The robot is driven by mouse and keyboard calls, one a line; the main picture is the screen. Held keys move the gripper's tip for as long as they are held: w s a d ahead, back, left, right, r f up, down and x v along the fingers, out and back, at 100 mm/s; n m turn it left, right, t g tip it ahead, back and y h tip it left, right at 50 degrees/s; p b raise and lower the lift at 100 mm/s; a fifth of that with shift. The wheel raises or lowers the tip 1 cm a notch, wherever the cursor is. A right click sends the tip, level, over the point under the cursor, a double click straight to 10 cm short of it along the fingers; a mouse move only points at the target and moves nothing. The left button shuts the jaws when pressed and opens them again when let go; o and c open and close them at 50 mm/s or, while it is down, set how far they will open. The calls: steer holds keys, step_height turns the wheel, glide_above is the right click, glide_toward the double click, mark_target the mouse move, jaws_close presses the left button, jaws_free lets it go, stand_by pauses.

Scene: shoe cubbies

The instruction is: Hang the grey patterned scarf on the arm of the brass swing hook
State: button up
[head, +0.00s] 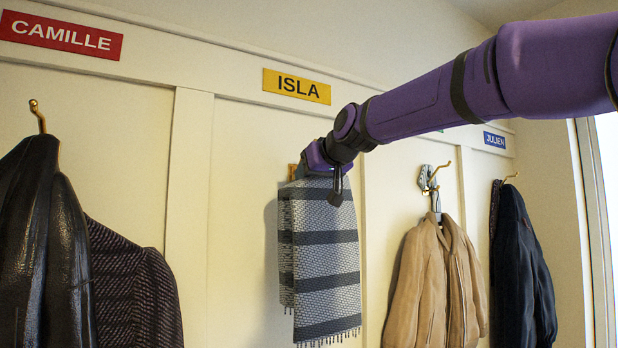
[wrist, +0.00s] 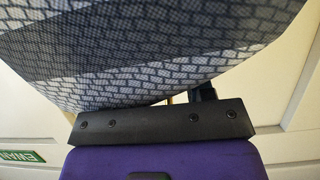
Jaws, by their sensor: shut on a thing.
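The grey patterned scarf (head: 322,262) hangs folded from my gripper (head: 322,172), with light brick-like patterning, dark bands and a fringe at its lower edge. My gripper is shut on its top, in front of the panel under the yellow ISLA label. In the wrist view the scarf (wrist: 150,60) fills the upper part, above the dark gripper bar. A small brass-coloured piece (head: 292,171) shows at the left of my gripper, against the panel; it may be part of the brass swing hook. The rest of it is hidden, so I cannot tell whether the scarf touches it.
A black leather jacket (head: 42,245) and a dark knit garment (head: 130,285) hang at the left. A tan jacket (head: 437,280) hangs from a brass hook (head: 430,181) on the right, with a dark jacket (head: 520,265) beyond. The panel left of the scarf is bare.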

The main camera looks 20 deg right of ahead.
steer(key=s+d, duration=0.1)
steer(key=s, duration=0.5)
stand_by(0.7)
steer(key=shift+d+f, duration=0.1)
steer(key=shift+f, duration=0.05)
stand_by(1.8)
